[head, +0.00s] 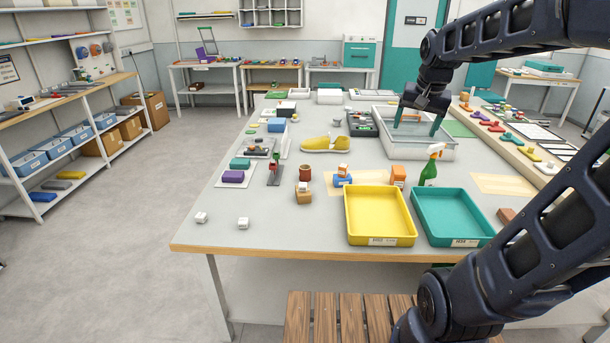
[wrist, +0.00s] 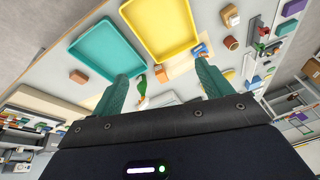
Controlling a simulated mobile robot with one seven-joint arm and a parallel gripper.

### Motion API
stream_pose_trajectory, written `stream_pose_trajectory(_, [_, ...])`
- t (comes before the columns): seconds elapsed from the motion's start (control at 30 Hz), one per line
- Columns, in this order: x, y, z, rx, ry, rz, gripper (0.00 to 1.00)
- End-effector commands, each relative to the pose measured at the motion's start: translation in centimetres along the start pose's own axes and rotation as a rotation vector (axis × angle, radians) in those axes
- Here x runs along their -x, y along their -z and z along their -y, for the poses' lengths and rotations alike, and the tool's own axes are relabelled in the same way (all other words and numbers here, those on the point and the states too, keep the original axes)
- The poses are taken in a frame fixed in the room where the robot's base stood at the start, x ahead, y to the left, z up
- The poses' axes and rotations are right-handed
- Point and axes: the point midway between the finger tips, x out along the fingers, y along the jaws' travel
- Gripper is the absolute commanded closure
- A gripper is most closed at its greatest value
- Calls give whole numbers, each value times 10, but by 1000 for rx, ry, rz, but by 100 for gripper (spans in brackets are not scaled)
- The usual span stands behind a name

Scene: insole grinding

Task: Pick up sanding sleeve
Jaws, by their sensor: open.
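A short reddish-brown cylinder (head: 305,173), which looks like the sanding sleeve, stands upright on the grey workbench left of the yellow tray. It also shows in the wrist view (wrist: 231,43), right of the yellow tray. My gripper (head: 417,122) is open and empty, its teal fingers pointing down over the clear bin at the back right of the bench. The fingers (wrist: 163,72) are well apart in the wrist view with nothing held between them. The gripper is far from the cylinder, to its right and behind it.
A yellow tray (head: 380,212) and a teal tray (head: 450,215) sit at the bench's front. A green spray bottle (head: 430,168) stands behind them. A tan block (head: 304,196) is just in front of the cylinder. A yellow shoe form (head: 325,143) lies behind it. The front left bench is mostly clear.

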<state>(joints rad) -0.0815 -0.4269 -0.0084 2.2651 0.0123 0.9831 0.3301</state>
Motion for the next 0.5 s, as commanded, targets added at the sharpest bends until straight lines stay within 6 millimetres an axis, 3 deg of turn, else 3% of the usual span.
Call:
stream_pose_trajectory(0.1, [-8, 31, 19, -58, -1, 23, 22])
stream_pose_trajectory(0.5, [-50, 124, 86, -265, -17, 86, 22])
